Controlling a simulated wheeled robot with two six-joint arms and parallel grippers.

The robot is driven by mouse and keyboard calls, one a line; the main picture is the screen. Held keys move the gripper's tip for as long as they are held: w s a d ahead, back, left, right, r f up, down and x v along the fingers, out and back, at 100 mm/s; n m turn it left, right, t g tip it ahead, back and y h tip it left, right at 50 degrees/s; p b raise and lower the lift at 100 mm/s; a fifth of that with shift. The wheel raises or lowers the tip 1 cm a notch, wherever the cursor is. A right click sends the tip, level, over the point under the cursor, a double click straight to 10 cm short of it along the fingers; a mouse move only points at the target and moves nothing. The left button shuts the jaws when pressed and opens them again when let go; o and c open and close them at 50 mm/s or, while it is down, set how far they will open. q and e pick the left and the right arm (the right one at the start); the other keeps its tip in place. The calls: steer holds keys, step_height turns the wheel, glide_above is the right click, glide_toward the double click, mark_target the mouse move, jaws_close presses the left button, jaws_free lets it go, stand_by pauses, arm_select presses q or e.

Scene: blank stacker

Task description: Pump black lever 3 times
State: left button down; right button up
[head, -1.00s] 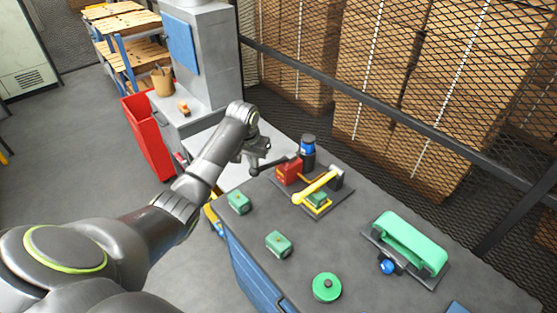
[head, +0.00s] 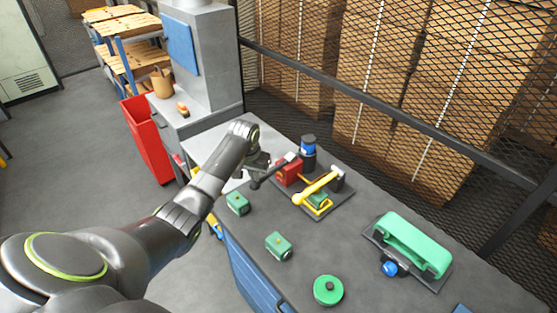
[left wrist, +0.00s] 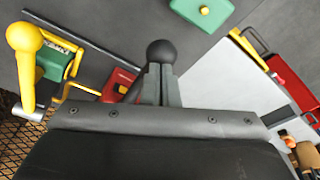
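The black lever (head: 272,171) reaches out to the left from the red block (head: 288,172) of a small press on the workbench. Its free end is tilted down. My left gripper (head: 256,171) is at that free end. In the left wrist view the fingers of my left gripper (left wrist: 160,72) are close together, and the lever's round black knob (left wrist: 160,52) shows at their tips. They look shut on the lever; part of its rod is hidden behind them. My right gripper is not in view.
Beside the red block are a yellow lever (head: 316,188) and a blue-black cylinder (head: 308,151). Green blocks (head: 237,203) (head: 279,246), a round green part (head: 328,290) and a green-handled device (head: 412,243) stand on the grey bench (head: 365,285). A mesh fence (head: 400,125) runs behind.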

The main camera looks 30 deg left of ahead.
arm_select(q)
steer(key=shift+r, duration=0.1)
steer(key=p+v, duration=0.2)
steer(key=p, duration=0.1)
steer(key=shift+w+r, duration=0.2)
steer(key=shift+r, duration=0.15)
steer(key=v, duration=0.1)
steer(key=p+v, duration=0.1)
steer(key=shift+w+r, duration=0.25)
steer(key=shift+r, duration=0.45)
steer(key=shift+w+v, duration=0.2)
steer(key=shift+v, duration=0.75)
steer(key=shift+w+v, duration=0.2)
steer(key=shift+v, duration=0.7)
steer(key=shift+a+r, duration=0.1)
steer(key=shift+a, duration=0.05)
steer(key=w+v, duration=0.1)
steer(key=v, duration=0.3)
steer(key=shift+s+b+x, duration=0.15)
steer(key=shift+s+x, duration=0.05)
steer(key=shift+x, duration=0.75)
steer(key=shift+s+b+x, duration=0.1)
steer(key=shift+s+x, duration=0.15)
steer(key=shift+x, duration=0.65)
steer(key=shift+s+b+x, duration=0.15)
steer(key=shift+s+x, duration=0.05)
steer(key=shift+x, duration=0.75)
